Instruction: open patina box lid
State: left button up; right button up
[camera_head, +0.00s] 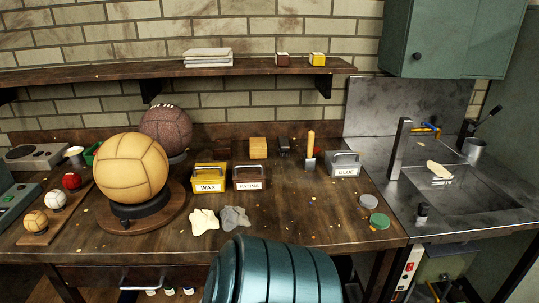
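The patina box (249,183) is a small brown box with a white label reading PATINA. It stands upright on the wooden workbench (300,225), just right of the yellow wax box (209,186). A grey handle shows on its top, and its lid looks closed. Neither of my grippers is in view.
A tan ball (131,166) on a dark stand is to the left. Two crumpled cloths (204,220) lie in front of the boxes. The grey glue box (343,170) is to the right. A large teal ribbed shape hides part of the front edge.

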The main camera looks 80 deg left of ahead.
aim_at(256, 170)
jog(key=u, duration=3.1)
